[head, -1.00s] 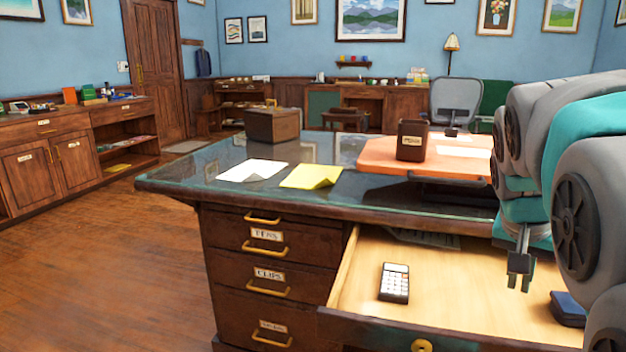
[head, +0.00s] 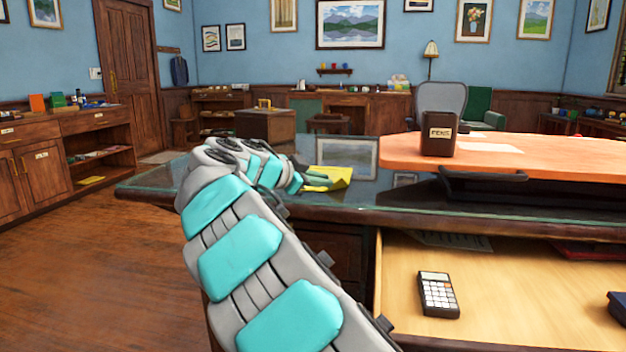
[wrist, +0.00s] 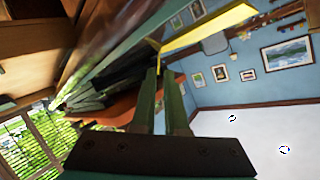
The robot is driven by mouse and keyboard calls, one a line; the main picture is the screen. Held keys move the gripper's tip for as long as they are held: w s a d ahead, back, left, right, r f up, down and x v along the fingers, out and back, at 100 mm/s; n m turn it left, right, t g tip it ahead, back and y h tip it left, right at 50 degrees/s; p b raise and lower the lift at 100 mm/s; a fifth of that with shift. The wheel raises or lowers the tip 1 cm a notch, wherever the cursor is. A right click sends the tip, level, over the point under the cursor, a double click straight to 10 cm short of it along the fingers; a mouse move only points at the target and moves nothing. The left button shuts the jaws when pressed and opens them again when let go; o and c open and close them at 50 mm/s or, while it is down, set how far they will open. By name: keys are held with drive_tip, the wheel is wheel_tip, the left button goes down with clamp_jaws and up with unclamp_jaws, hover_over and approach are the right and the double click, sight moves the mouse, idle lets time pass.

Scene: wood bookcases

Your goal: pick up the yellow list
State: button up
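The yellow list (head: 340,176) is a sheet on the glass top of the desk, near its front edge. My gripper (head: 318,180) reaches it from the left in the head view, one finger above the sheet's edge and one below. In the wrist view the list (wrist: 205,27) shows as a yellow band just past the fingertips (wrist: 160,75). A gap shows between the two fingers, with the edge of the list at their tips. I see no firm grip on the sheet. My arm hides part of the desk left of the list.
An orange raised board (head: 540,155) with a dark pen holder (head: 439,134) stands right of the list. Below it an open drawer (head: 520,285) juts out, holding a calculator (head: 438,294). A wooden box (head: 265,124) stands behind my gripper.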

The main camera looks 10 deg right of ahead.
sight(339, 180)
drive_tip(key=x, duration=0.6)
drive_tip(key=shift+s+d+r+p, duration=0.1)
drive_tip(key=shift+d+r+p, duration=0.1)
drive_tip(key=shift+d+p, duration=0.15)
drive_tip(key=shift+a, duration=0.1)
clamp_jaws()
drive_tip(key=shift+r, duration=0.15)
